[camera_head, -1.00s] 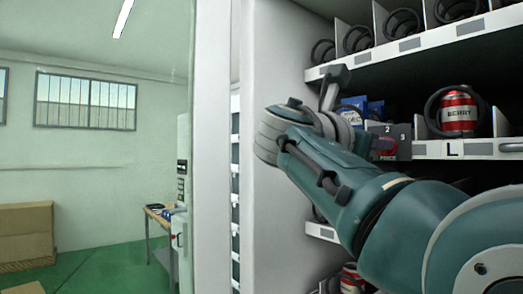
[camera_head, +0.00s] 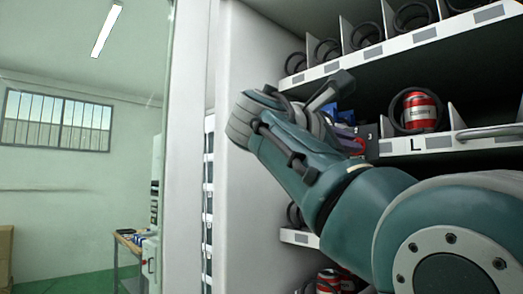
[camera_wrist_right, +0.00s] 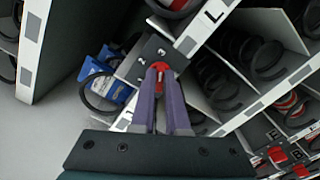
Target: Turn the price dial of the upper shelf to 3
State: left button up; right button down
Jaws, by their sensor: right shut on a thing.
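In the right wrist view, the red price dial (camera_wrist_right: 158,66) sits on a dark grey plate (camera_wrist_right: 153,49) with white numbers. The purple fingers of my right gripper (camera_wrist_right: 160,78) are closed around the dial and cover part of it. The dial's exact setting cannot be read. In the head view, my right wrist hides the dial. Only the right edge of its plate (camera_head: 371,133) shows there, left of the shelf rail marked L (camera_head: 418,145). My left gripper is not in view.
Blue packages (camera_wrist_right: 115,88) lie beside the plate. A red can (camera_head: 420,111) stands in a black coil on the same shelf. A higher shelf rail (camera_head: 400,43) with more coils runs above my wrist. The white cabinet wall (camera_head: 250,40) is close on the left.

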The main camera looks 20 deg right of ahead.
jog(key=shift+f, duration=0.15)
jog(key=shift+d, duration=0.1)
jog(key=c, duration=0.9)
grip_release()
jog(key=b+v, duration=0.4)
jog(key=v, duration=0.6)
jog(key=shift+b, duration=0.3)
